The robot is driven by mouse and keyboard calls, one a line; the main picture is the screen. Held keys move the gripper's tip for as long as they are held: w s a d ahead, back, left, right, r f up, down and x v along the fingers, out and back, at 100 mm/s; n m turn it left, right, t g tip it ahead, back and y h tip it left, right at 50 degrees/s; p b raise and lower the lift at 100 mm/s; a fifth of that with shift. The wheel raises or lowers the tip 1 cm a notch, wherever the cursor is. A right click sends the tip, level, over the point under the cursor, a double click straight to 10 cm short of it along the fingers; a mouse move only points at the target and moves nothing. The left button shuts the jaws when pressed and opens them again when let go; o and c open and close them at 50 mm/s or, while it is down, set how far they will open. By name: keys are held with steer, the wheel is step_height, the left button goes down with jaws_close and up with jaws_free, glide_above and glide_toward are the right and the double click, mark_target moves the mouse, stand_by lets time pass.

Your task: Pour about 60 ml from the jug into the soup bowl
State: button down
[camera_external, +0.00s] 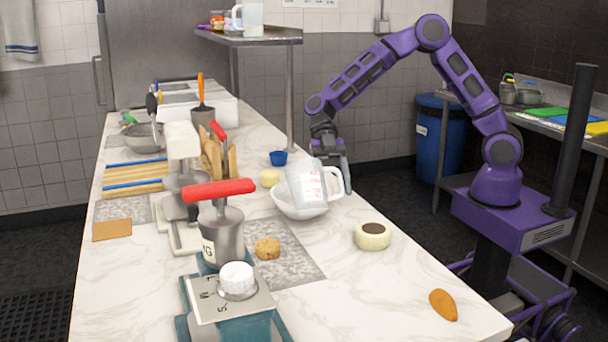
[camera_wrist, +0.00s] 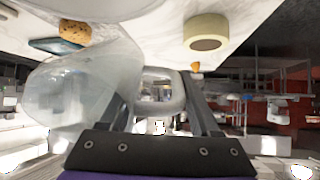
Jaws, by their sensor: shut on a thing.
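The clear measuring jug (camera_external: 308,186) with red markings is tilted over the white soup bowl (camera_external: 290,206), its body overlapping the bowl in the outside view. My gripper (camera_external: 345,182) is shut on the jug's white handle at the right side of the bowl. In the wrist view the translucent jug (camera_wrist: 80,90) fills the left, and its handle (camera_wrist: 160,82) sits between my gripper's fingers (camera_wrist: 163,100). The white bowl (camera_wrist: 100,8) shows partly at the top edge. I cannot tell the liquid level in the jug or in the bowl.
A cream round with a dark top (camera_external: 373,236) stands right of the bowl. A cookie (camera_external: 267,248), a small blue cup (camera_external: 278,158) and a pale yellow piece (camera_external: 269,178) are close by. A red-handled press (camera_external: 220,230) stands left. The front right counter is mostly clear around a brown oval (camera_external: 443,305).

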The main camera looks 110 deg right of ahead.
steer(key=shift+f+h, duration=0.15)
steer(key=shift+h, duration=0.45)
stand_by(1.5)
steer(key=shift+h+b, duration=0.3)
steer(key=f+h, duration=0.1)
steer(key=a+g+h+b, duration=0.1)
steer(key=h, duration=0.1)
steer(key=shift+w+a+f, duration=0.15)
steer(key=shift+a+f, duration=0.15)
steer(key=shift+f, duration=0.05)
steer(key=shift+w+a+f+h, duration=0.1)
steer(key=shift+a+f+h, duration=0.55)
steer(key=shift+h, duration=0.45)
steer(key=shift+w+a+f+g+h, duration=0.15)
steer(key=shift+a+g+h, duration=0.25)
steer(key=shift+h, duration=0.5)
steer(key=shift+a+r+h+p, duration=0.3)
steer(key=shift+h+p, duration=0.45)
steer(key=shift+h, duration=0.15)
